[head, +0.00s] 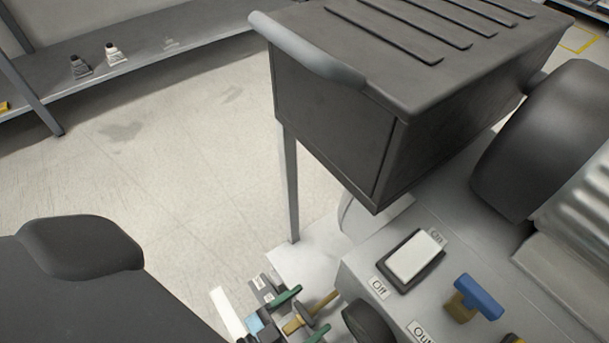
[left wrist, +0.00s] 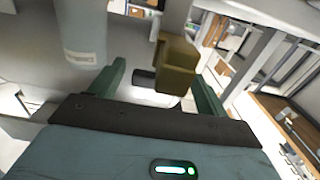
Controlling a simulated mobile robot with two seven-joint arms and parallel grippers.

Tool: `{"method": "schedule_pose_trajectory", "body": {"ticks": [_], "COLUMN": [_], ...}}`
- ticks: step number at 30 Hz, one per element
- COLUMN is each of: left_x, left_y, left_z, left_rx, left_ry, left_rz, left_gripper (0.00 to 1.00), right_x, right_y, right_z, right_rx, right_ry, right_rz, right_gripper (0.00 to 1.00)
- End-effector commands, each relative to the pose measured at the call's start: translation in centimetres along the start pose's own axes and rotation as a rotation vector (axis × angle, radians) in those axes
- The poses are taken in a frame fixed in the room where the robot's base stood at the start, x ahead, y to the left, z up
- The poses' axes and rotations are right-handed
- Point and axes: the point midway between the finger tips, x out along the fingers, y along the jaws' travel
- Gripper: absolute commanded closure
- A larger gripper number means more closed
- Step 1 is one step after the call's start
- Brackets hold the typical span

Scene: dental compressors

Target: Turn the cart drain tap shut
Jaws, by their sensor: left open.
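My left gripper (head: 302,315) is low in the head view, beside the cart's lower corner, with its two green fingers apart. A brass fitting (head: 326,301), seemingly the drain tap, reaches in from the cart between the fingers. In the left wrist view the open fingers of the left gripper (left wrist: 158,80) stand either side of a brass block (left wrist: 177,68) that hangs down between them, nearer the right finger. I cannot tell whether either finger touches it, and the tap's handle position is unclear. My right gripper is not in view.
The grey cart panel carries a white on/off switch (head: 414,256) and a blue-handled brass valve (head: 479,297). A large dark box (head: 335,140) overhangs beside them on a post (head: 289,185). A shelf (head: 150,60) with small bottles stands at the back left. Open floor lies between.

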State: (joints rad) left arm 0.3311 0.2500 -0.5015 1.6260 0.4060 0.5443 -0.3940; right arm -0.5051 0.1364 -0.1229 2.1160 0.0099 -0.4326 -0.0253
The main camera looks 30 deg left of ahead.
Motion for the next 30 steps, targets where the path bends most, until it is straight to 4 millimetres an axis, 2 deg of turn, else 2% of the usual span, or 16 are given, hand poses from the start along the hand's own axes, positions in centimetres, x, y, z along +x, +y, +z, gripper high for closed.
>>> {"method": "schedule_pose_trajectory", "body": {"ticks": [8,18,30], "left_x": [0.18,0.15,0.16], "left_y": [0.03,0.02,-0.06], "left_z": [-0.01,0.01,-0.01], "left_rx": [-0.001,0.000,0.004], "left_ry": [-0.001,-0.001,-0.001], "left_rz": [0.000,0.000,0.077], "left_gripper": [0.24,0.67,0.68], "right_x": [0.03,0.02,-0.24], "right_y": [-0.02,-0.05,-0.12], "right_z": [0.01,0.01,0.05], "right_rx": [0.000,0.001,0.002], "right_ry": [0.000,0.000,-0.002], "right_rz": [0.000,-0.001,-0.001], "right_gripper": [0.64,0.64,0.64]}}
